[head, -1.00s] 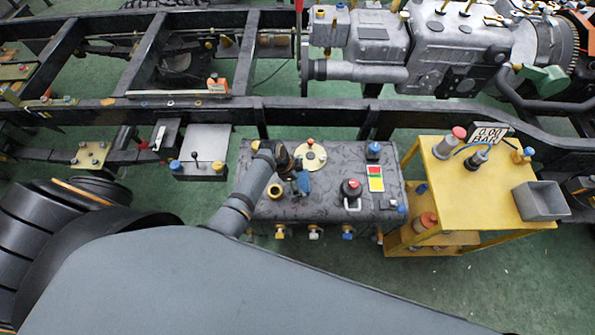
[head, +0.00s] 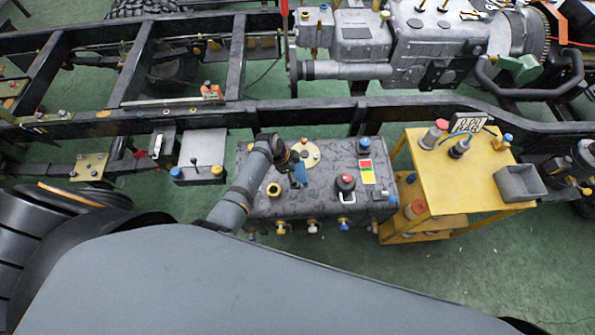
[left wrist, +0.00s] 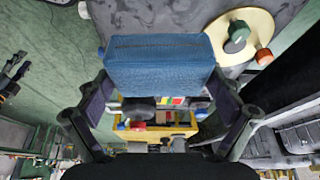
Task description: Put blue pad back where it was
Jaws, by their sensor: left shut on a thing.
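The blue pad (left wrist: 160,66) is a textured blue block between the two fingers of my left gripper (left wrist: 160,100) in the left wrist view. My left gripper is shut on it. In the head view the left gripper (head: 297,172) and the blue pad (head: 299,175) show small above the dark mottled tank top (head: 320,200). I cannot tell from the picture whether the pad touches the tank. A round cream plate (head: 306,152) with small knobs lies just behind the pad; it also shows in the left wrist view (left wrist: 258,28). My right gripper is not in view.
On the tank stand a yellow ring (head: 273,190), a red-topped black knob (head: 345,182) and a coloured card (head: 367,171). A yellow cart (head: 450,180) with a grey bin (head: 520,183) stands to the right. The black chassis rail (head: 330,113) runs behind.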

